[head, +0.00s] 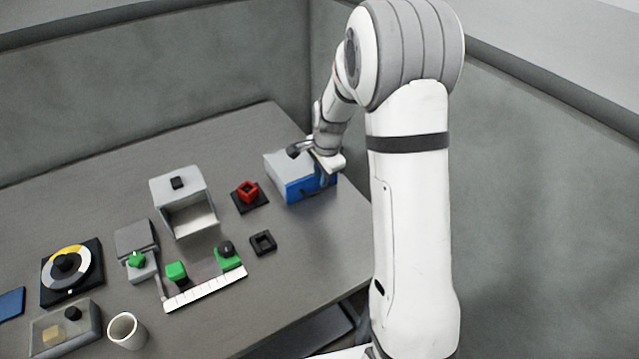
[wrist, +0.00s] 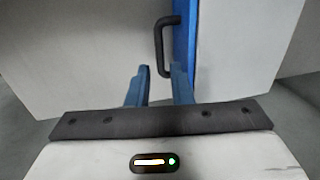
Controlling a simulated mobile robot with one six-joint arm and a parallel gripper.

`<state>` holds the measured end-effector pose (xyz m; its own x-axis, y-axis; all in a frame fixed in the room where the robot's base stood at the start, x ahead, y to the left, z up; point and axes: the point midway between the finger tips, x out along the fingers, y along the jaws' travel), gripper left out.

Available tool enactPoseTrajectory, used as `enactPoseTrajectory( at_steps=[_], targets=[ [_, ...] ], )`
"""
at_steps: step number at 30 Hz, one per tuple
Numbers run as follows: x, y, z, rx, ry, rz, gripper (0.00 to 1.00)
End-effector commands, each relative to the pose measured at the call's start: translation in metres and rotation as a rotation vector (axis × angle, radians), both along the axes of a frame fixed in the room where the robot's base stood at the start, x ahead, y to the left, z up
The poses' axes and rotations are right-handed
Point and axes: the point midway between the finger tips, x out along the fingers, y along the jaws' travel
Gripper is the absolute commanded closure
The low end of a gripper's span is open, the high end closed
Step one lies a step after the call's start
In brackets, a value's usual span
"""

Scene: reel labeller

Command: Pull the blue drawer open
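The blue drawer (head: 296,190) is the front of a grey-white box on the table at the right, and it looks shut. In the wrist view its blue face (wrist: 187,35) shows as a narrow upright strip, with a black bar handle (wrist: 159,45) on its left side. My gripper (head: 323,180) is at the drawer front. In the wrist view my gripper (wrist: 161,72) has its two blue fingers apart. The lower end of the handle shows between the fingertips; I cannot tell whether they touch it. In the head view my arm and gripper hide the handle.
A white open-fronted box (head: 182,188), a red part on a black base (head: 248,194) and a small black square frame (head: 263,243) stand left of the drawer. A white ruler strip (head: 207,289) and a white cup (head: 126,330) are nearer. Grey walls stand behind.

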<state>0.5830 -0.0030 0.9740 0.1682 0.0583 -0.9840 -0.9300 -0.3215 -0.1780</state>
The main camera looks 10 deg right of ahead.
Motion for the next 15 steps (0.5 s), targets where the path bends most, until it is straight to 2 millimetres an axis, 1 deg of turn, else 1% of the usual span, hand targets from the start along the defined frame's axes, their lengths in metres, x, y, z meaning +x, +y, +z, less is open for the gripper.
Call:
enactPoseTrajectory(
  at_steps=[1, 6, 10, 15],
  targets=[
    [0.001, 0.001, -0.009, 0.000, 0.005, 0.000, 0.80],
    [0.005, 0.002, -0.034, -0.001, 0.004, 0.001, 0.80],
    [0.007, 0.003, -0.046, 0.000, 0.002, 0.002, 0.80],
    [0.008, 0.003, -0.051, 0.000, 0.000, 0.002, 0.80]
  ],
)
